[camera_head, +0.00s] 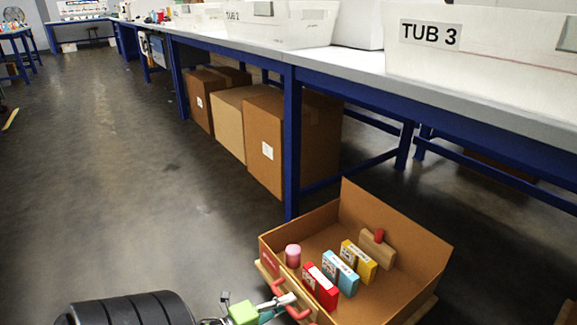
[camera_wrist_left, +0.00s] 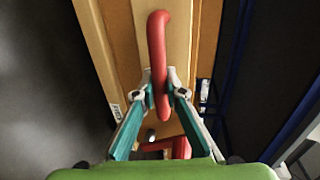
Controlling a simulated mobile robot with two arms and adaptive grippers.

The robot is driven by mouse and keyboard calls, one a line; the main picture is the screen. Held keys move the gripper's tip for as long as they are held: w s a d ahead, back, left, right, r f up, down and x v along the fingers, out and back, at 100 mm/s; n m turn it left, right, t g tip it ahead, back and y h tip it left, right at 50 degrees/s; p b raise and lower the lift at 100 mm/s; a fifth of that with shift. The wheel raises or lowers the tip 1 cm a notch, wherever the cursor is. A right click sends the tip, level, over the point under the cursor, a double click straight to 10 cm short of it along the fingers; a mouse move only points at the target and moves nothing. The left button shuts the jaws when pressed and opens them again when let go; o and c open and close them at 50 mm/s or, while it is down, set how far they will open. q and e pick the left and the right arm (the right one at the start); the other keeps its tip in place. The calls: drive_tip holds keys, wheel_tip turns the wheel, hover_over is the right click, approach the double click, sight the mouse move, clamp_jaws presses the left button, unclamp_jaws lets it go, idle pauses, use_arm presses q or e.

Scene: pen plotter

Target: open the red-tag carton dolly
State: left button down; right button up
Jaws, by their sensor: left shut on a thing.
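The carton dolly is an open-topped brown carton (camera_head: 408,240) low on the floor at the front right, on a wooden base. A reddish patch shows on its left wall. A red handle (camera_head: 277,286) is on its near left side; it also shows upright in the left wrist view (camera_wrist_left: 158,45). My left gripper (camera_head: 284,301), green with teal fingers, is shut on this handle; its fingertips (camera_wrist_left: 160,92) press it from both sides. Inside the carton are a pink cylinder (camera_head: 293,255), red, blue and yellow boxes, and a wooden block with a red top. My right gripper is out of view.
A long blue-framed bench (camera_head: 292,130) runs along the right and carries white tubs, including TUB 3 (camera_head: 480,45). Closed brown cartons (camera_head: 290,145) stand beneath it. A bench leg stands just behind the dolly.

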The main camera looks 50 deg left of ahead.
use_arm(q)
drive_tip(key=shift+s+d+f, duration=0.1)
drive_tip(key=c, duration=2.1)
unclamp_jaws()
drive_tip(key=v, duration=1.2)
